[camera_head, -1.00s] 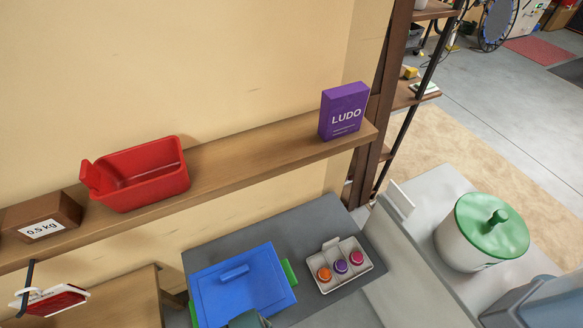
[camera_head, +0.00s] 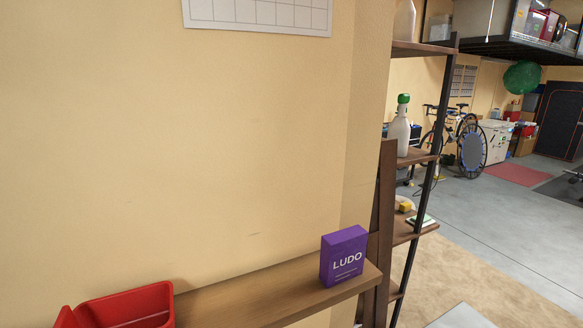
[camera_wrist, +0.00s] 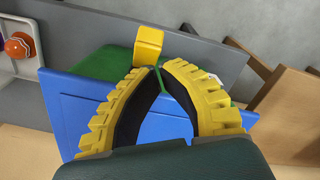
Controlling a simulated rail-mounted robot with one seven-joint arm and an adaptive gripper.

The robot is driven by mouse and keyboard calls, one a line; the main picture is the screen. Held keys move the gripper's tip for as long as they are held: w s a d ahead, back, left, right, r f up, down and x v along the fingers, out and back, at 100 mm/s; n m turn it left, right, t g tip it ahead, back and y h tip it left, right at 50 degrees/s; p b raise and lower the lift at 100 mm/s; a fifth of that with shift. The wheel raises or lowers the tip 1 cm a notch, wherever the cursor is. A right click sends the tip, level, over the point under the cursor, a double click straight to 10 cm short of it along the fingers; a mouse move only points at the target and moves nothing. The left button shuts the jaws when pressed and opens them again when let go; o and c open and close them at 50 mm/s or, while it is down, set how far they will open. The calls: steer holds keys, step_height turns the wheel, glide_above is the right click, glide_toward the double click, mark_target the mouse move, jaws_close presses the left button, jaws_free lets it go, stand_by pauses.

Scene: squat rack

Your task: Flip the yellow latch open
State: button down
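The yellow latch (camera_wrist: 148,46), a small yellow block, shows at the top middle of the wrist view. It stands at the edge of a blue lid (camera_wrist: 75,105), by a green part (camera_wrist: 108,65) of the box. My gripper (camera_wrist: 160,67) has yellow ribbed fingers with dark inner pads. Its fingertips are together just below the latch in the picture, with nothing between them. Whether they touch the latch I cannot tell. The fingers hide part of the lid and the green part. The head view shows neither the latch nor my gripper.
An orange-topped jar (camera_wrist: 18,45) sits in a tray at the wrist view's left. Wooden pieces (camera_wrist: 285,110) stand at right. In the head view, a red bin (camera_head: 125,308) and purple LUDO box (camera_head: 343,257) rest on a wall shelf (camera_head: 245,300).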

steer(key=shift+f+b, duration=2)
steer(key=shift+f, duration=1.05)
steer(key=shift+r, duration=0.1)
stand_by(0.4)
step_height(320, 180, up, 8)
steer(key=p, duration=0.8)
steer(key=shift+p, duration=0.3)
